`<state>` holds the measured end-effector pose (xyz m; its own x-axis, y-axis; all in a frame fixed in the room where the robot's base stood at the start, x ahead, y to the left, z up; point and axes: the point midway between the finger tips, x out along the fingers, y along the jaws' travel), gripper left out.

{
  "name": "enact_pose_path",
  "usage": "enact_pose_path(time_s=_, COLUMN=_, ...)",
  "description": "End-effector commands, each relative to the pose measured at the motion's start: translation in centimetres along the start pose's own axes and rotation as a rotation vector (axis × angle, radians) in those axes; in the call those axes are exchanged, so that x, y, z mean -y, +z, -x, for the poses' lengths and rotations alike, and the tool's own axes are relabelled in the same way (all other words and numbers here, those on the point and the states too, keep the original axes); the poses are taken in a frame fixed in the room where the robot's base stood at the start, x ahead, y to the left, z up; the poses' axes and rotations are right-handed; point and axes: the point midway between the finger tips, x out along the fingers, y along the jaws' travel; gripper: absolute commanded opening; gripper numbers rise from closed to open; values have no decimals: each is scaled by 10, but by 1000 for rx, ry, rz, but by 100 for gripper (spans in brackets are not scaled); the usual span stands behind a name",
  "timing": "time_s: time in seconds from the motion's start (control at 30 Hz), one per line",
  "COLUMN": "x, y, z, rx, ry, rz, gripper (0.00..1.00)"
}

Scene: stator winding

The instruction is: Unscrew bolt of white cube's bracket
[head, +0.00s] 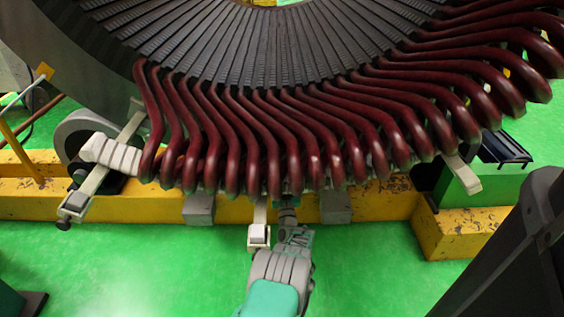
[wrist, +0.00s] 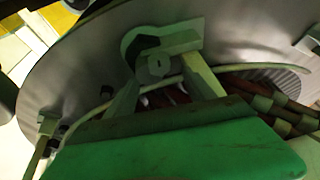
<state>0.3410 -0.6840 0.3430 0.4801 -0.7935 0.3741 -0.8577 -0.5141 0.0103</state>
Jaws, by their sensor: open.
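In the head view the white cube (head: 259,234) sits at the lower end of a pale bracket (head: 260,211) hanging below the dark red coils. My gripper (head: 288,208) is just right of that bracket, reaching up under the coil ends. In the wrist view the pale fingers of my gripper (wrist: 164,78) are spread apart. Beyond them is a pale rounded fitting (wrist: 187,42) with a dark bolt-like part (wrist: 143,46). I cannot tell if this is the white cube's bolt, nor whether the fingers touch it. Nothing is seen gripped.
The stator's coils (head: 270,130) hang close above my gripper. Another bracket with a grey cube (head: 78,201) stands at the left. A yellow beam (head: 225,208) and grey blocks (head: 336,207) lie behind.

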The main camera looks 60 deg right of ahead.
Motion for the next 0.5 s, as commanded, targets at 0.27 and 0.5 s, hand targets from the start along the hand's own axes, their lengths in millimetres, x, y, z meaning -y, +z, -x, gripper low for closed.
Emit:
enact_pose_path(time_s=0.27, x=0, y=0, z=-16, rx=-7, ry=1, rz=183, gripper=62)
enact_pose_path(time_s=0.5, x=0, y=4, z=-60, rx=-6, ry=1, rz=180, gripper=62)
